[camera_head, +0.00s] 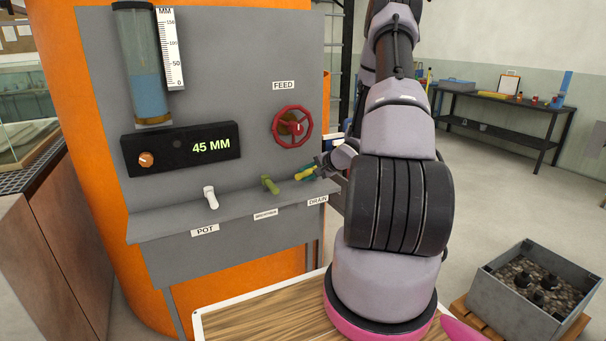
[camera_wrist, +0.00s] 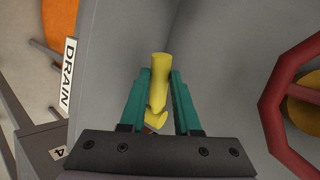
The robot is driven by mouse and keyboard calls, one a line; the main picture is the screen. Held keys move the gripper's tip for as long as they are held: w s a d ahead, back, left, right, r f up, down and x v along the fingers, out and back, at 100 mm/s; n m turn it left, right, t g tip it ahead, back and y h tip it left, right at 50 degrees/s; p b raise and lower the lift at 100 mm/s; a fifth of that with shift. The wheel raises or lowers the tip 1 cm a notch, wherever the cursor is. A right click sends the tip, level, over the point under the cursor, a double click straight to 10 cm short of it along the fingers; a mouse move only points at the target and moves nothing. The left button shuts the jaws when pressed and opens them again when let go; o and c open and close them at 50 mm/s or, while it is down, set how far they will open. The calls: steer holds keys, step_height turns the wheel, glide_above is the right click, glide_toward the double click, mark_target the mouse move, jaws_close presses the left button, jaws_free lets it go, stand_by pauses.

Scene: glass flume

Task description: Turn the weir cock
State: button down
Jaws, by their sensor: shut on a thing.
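Three cocks stand on the grey panel's ledge: a white one (camera_head: 210,197) above the POT label (camera_head: 205,230), an olive-green one (camera_head: 270,184) above a label too small to read (camera_head: 265,214), and a yellow one (camera_head: 305,174) above the DRAIN label (camera_head: 317,201). I cannot read a weir label on any of them. My gripper (camera_head: 318,167) is shut on the yellow cock. In the wrist view the yellow handle (camera_wrist: 159,84) sits between the teal fingers of my gripper (camera_wrist: 160,77). The lower part of this cock is partly hidden by the gripper.
A red FEED handwheel (camera_head: 292,125) is on the panel close above my gripper; it shows at right in the wrist view (camera_wrist: 290,100). A display (camera_head: 181,148) reads 45 MM beside an orange knob. A grey crate (camera_head: 529,291) stands on the floor at right.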

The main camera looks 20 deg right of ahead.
steer(key=shift+s+d+n+g+y, duration=0.2)
steer(key=shift+s+n+g+y, duration=0.1)
steer(key=shift+n+y, duration=0.3)
steer(key=c, duration=0.6)
jaws_free()
steer(key=shift+d, duration=0.1)
steer(key=v, duration=1)
steer(key=shift+s+r, duration=0.15)
steer(key=shift+s, duration=0.25)
